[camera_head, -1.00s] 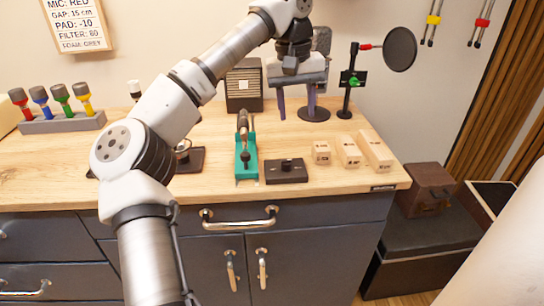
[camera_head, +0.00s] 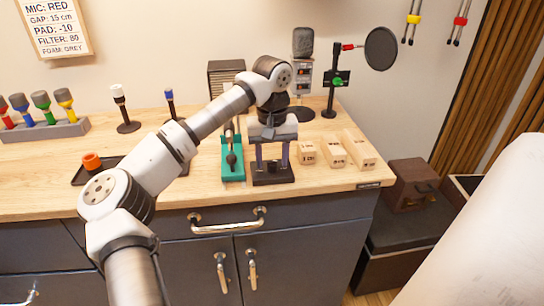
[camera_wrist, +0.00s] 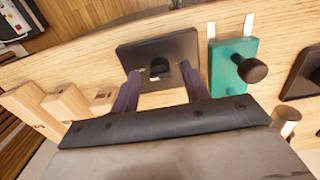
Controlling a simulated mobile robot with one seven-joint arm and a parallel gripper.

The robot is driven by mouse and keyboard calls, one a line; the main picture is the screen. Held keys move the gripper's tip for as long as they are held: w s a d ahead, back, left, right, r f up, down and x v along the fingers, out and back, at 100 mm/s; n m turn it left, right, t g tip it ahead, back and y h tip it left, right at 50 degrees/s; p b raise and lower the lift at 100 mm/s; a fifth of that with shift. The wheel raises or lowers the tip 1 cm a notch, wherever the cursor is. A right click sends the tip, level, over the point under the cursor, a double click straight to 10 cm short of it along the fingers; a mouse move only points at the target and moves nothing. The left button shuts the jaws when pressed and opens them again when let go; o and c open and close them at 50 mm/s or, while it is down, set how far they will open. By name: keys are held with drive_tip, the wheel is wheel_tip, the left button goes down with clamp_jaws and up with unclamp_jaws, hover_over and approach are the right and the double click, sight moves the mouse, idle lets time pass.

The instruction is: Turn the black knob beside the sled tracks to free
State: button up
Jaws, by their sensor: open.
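A small black knob (camera_wrist: 159,66) sits on a dark flat box (camera_wrist: 184,46), which also shows in the head view (camera_head: 272,179). My gripper (camera_wrist: 160,73) points down over this box, its two purple-grey fingers apart on either side of the knob; whether they touch it I cannot tell. In the head view my gripper (camera_head: 272,163) stands at the box and hides the knob. Just beside the box is a teal sled block (camera_wrist: 226,78) with a larger dark round knob (camera_wrist: 252,70) and pale tracks (camera_wrist: 248,24). It also shows in the head view (camera_head: 233,171).
Several wooden blocks (camera_head: 329,150) stand right of the box. A dark tray with an orange-topped item (camera_head: 92,161) lies left. A microphone stand (camera_head: 303,75) and a pop filter (camera_head: 381,48) stand behind. The table's front edge is close to the box.

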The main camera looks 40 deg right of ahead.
drive_tip(key=shift+f, duration=0.2)
drive_tip(key=c, duration=1)
